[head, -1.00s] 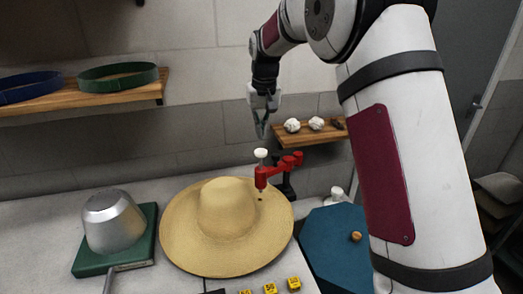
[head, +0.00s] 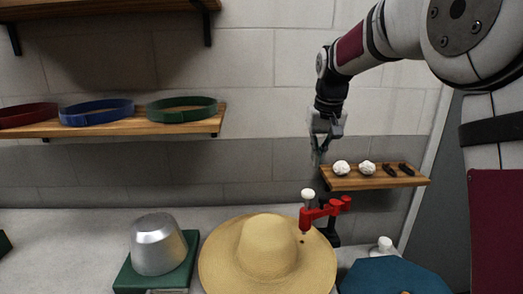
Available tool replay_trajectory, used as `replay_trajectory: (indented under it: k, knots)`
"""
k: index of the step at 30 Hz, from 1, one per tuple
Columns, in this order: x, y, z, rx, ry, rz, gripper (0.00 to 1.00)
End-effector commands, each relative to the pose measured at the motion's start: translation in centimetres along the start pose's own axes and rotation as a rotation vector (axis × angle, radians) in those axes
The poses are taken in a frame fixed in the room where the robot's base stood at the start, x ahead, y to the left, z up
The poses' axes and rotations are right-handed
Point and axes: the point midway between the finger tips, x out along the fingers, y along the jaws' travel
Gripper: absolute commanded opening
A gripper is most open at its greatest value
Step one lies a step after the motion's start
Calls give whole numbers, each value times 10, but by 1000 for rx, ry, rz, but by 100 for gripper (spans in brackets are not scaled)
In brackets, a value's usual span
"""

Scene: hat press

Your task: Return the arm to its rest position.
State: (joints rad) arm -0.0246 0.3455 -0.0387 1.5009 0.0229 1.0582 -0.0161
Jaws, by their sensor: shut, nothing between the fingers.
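My gripper (head: 317,157) hangs from the arm at the upper right of the head view, fingers pointing down. It is shut and empty. It appears above the red press tool (head: 325,212) and just left of the small wooden shelf in the picture. My arm reaches in from the right edge. A straw hat (head: 266,250) lies on the counter below, with the red tool's end over its brim at the right. I cannot tell whether the tool touches the brim.
A metal hat block (head: 158,245) stands on a green base at left. The small shelf (head: 400,181) holds white and dark items. A longer shelf (head: 180,127) carries red, blue and green bands. A blue panel (head: 395,277) and a white bottle (head: 384,245) are at the lower right.

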Motion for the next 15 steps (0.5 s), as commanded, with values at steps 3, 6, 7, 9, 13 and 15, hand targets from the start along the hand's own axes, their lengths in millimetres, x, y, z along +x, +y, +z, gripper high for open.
replay_trajectory:
  k: [3,6,7,9,13,15]
  knots:
    - [-38,0,38,2,31,-3,0]
    - [-61,1,71,2,54,-4,0]
    - [-67,1,81,2,60,-4,0]
    - [-80,1,106,2,76,-5,0]
    - [-97,1,154,1,107,-4,0]
    - [-103,1,180,0,121,-4,0]
